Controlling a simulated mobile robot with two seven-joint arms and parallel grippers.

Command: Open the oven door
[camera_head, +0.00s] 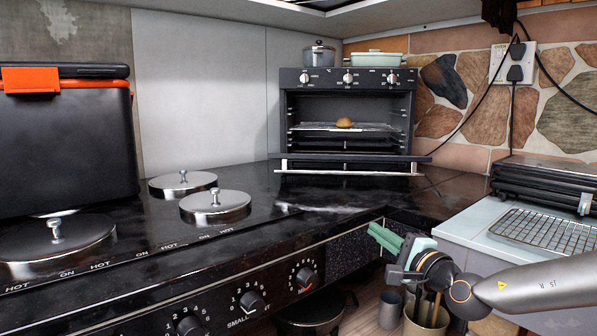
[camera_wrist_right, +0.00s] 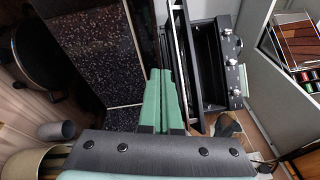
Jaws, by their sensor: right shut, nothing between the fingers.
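The black oven (camera_head: 348,80) stands on the dark counter at the back, with three knobs along its top. Its door (camera_head: 350,157) is folded down at the front, roughly flat, with a silver handle bar (camera_head: 350,172) along its edge. The cavity is exposed, and a brown bun (camera_head: 344,123) sits on its rack. My right gripper (camera_head: 372,230), with green fingers, is shut and empty, in front of and below the door, apart from it in the head view. The wrist view shows the green fingers (camera_wrist_right: 161,75) near the oven (camera_wrist_right: 212,60), seen sideways. My left gripper is not in view.
The dark hob (camera_head: 150,235) with several silver-lidded plates fills the left. A black grill (camera_head: 545,182) and wire rack (camera_head: 545,231) are at the right. Below my right gripper stands a utensil pot (camera_head: 424,322). A pot (camera_head: 319,54) and a green dish (camera_head: 375,58) sit on the oven.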

